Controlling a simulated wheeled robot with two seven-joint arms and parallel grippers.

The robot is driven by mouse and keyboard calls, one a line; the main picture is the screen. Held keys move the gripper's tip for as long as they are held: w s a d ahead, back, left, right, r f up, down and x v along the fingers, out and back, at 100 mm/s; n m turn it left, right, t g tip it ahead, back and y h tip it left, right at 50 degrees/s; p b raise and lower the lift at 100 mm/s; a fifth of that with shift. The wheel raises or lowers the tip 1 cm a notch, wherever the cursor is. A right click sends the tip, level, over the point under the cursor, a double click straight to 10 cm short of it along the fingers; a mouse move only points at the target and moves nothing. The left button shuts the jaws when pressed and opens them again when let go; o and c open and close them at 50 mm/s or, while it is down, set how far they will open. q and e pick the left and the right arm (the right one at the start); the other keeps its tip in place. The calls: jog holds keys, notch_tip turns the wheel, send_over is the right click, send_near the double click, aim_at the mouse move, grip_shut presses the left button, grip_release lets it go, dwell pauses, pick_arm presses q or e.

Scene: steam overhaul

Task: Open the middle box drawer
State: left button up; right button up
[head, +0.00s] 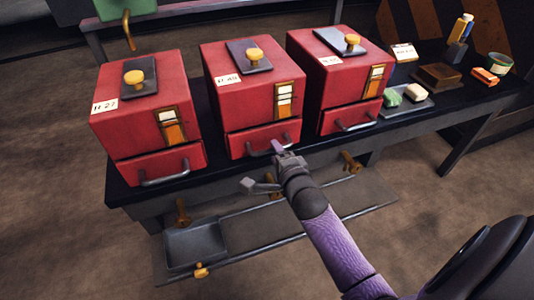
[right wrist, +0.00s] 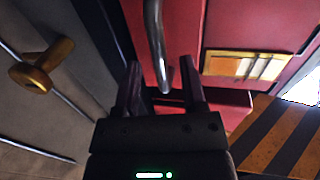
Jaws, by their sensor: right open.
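The middle red box (head: 235,95) stands between two similar boxes on the dark bench. It has a label, a dark lid plate with a yellow knob, and a drawer (head: 240,146) at its base. The drawer looks shut. My right gripper (head: 281,148) is at the right part of the drawer's handle and hides some of it. In the right wrist view, the open gripper (right wrist: 163,80) has the metal handle (right wrist: 154,35) between its fingers, with the red drawer front behind. I cannot tell whether the fingers touch the handle. My left gripper is not in view.
The left red box (head: 135,125) and right red box (head: 330,80) have similar drawers and handles. Brass handles (head: 350,162) and a low shelf with a grey tray (head: 195,245) lie below the bench edge. Small items, including a brown block (head: 438,76), stand at right.

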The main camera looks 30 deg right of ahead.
jog(key=shift+b+x, duration=0.35)
jog(key=shift+x, duration=0.85)
grip_shut()
dwell(0.3)
